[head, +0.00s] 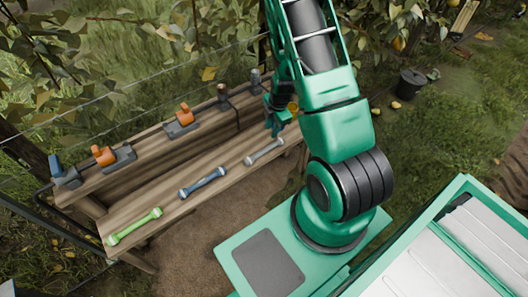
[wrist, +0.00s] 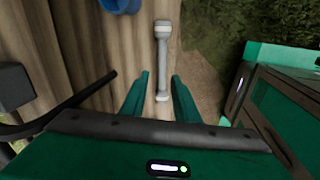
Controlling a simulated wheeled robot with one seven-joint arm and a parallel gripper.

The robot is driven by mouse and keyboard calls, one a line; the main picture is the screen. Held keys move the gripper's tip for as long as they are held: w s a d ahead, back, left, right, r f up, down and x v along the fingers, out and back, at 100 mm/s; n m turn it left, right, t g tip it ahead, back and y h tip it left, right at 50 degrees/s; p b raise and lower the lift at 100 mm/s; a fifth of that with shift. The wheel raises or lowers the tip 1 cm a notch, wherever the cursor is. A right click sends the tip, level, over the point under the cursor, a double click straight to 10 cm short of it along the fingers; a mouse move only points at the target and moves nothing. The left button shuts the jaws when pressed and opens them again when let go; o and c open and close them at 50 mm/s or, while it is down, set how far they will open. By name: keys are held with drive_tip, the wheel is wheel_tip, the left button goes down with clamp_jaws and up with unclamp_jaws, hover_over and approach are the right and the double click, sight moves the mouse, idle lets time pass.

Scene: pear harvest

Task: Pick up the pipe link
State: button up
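A grey pipe link (head: 264,152) with thicker ends lies on the front plank of the wooden bench, near its right end. A blue link (head: 202,182) and a green link (head: 134,226) of similar shape lie to its left. My gripper (head: 277,125) is at the bench's right end, close to the grey link. In the wrist view the gripper (wrist: 160,84) is open, and the grey link (wrist: 161,55) runs lengthwise, its near end showing between the fingers. I cannot tell the height of the fingers above it.
The bench's raised back shelf (head: 150,146) carries orange-topped tools (head: 182,122), a blue-topped tool (head: 64,172) and dark upright items. Wires run behind it. A black bucket (head: 410,84) stands on the grass at right. The plank between the links is clear.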

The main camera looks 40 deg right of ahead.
wheel_tip(320, 180, down, 4)
drive_tip(key=n, duration=0.2)
hover_over(267, 149)
drive_tip(key=f, duration=0.5)
drive_tip(key=shift+s+d, duration=0.2)
drive_tip(key=shift+s, duration=0.15)
drive_tip(key=shift+w+a+f, duration=0.15)
drive_tip(key=shift+w+f, duration=0.05)
drive_tip(key=shift+f, duration=1.15)
drive_tip(key=shift+w+a+f, duration=0.1)
drive_tip(key=shift+w+f, duration=0.1)
drive_tip(key=shift+f, duration=1.1)
drive_tip(key=shift+c, duration=0.4)
clamp_jaws()
